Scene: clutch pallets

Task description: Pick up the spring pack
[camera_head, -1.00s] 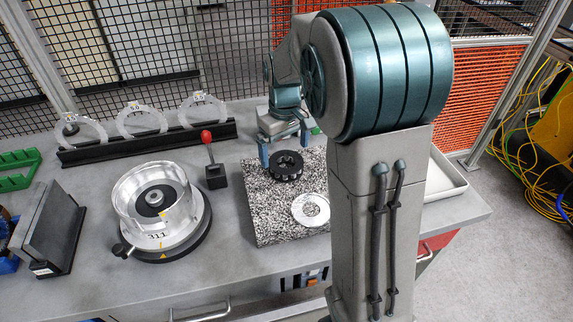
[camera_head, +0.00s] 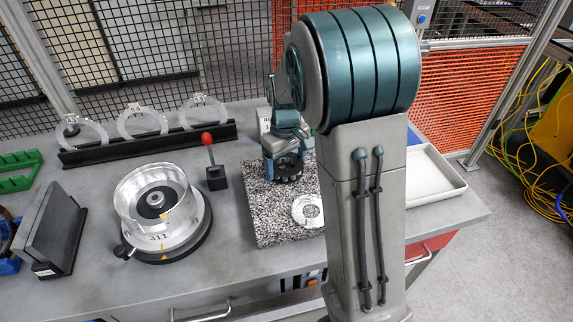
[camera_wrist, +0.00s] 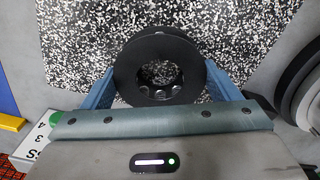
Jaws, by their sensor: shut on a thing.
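The spring pack (camera_head: 285,171) is a black ring with an open centre and round parts around it. It sits over the back part of the speckled slab (camera_head: 262,222). My gripper (camera_head: 284,170) is shut on it from above, with one blue finger on each side. In the wrist view the spring pack (camera_wrist: 160,52) lies between the two blue fingers of my gripper (camera_wrist: 160,85), and its lower edge is partly hidden by the gripper body. I cannot tell whether it touches the slab or is slightly above it.
A silver ring (camera_head: 307,210) lies on the slab in front. A round metal drum (camera_head: 157,205) stands to the left, with a red-knobbed lever (camera_head: 209,150) between. Clear rings stand in a black rack (camera_head: 150,145) behind. A white tray (camera_head: 430,176) is at the right.

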